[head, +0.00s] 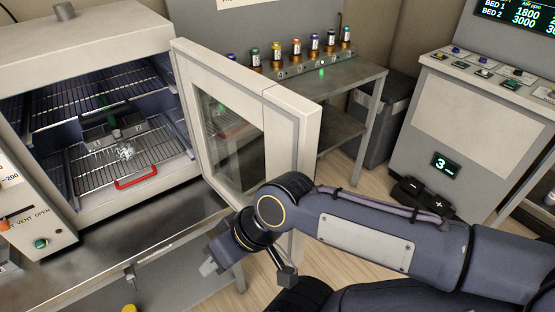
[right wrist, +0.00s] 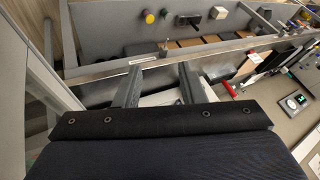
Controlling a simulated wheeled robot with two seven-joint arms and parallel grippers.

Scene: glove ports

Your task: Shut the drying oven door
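The drying oven (head: 110,35) stands at the left of the head view. Its pale door (head: 292,140) with a glass window (head: 228,135) is wide open, swung out to the right of the chamber. Inside are wire racks and a tray with a red handle (head: 136,178). My right gripper (head: 209,266) is low in front of the door, left of its outer edge; my forearm and wrist hide the door's lower corner. In the right wrist view the two fingers (right wrist: 160,72) are apart with nothing between them. Whether the arm touches the door I cannot tell. My left gripper is not seen.
A steel bench (head: 120,255) runs below the oven. Behind the door a grey side table (head: 340,85) carries a rack of small vials (head: 300,62). A grey console (head: 480,120) with buttons stands at the right. Wooden floor shows between.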

